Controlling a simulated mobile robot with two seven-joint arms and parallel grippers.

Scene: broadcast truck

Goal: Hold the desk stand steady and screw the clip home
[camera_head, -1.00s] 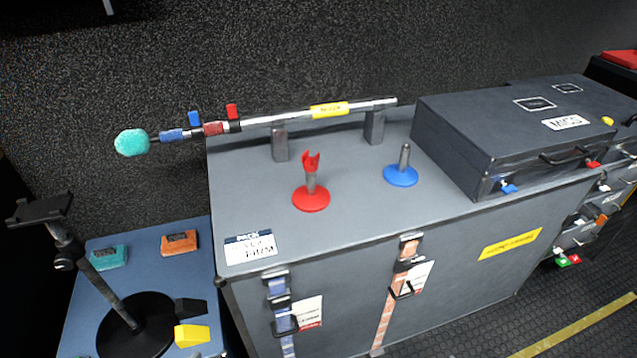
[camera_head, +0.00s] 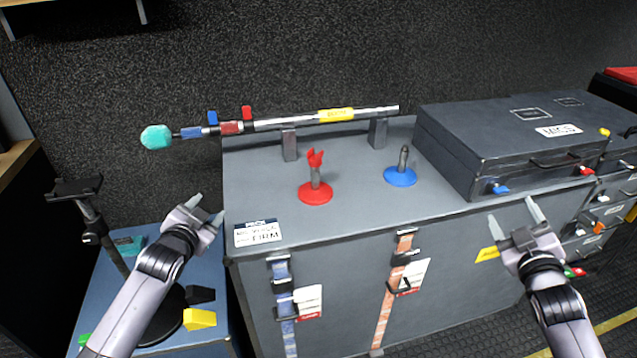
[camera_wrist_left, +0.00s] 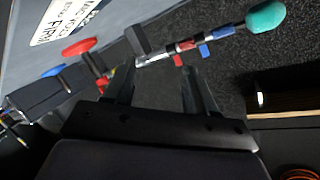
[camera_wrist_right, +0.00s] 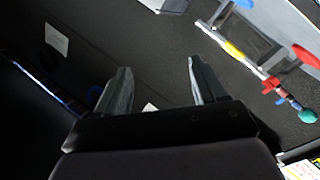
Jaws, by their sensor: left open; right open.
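A desk stand with a round red base (camera_head: 316,193) stands upright on the grey case top, with a red forked clip (camera_head: 315,158) on its short post. I cannot tell how far the clip is screwed on. A second stand with a blue base (camera_head: 400,177) and a bare post stands to its right. My left gripper (camera_head: 208,207) is open and empty, left of the case's front corner. My right gripper (camera_head: 514,213) is open and empty at the case's front right, away from both stands. The red base also shows in the left wrist view (camera_wrist_left: 82,46).
A boom pole (camera_head: 290,121) with a teal foam tip lies on two blocks along the back. A dark MICS case (camera_head: 465,150) sits on the right. A black stand (camera_head: 92,225) and a yellow block are at lower left. The top's front middle is clear.

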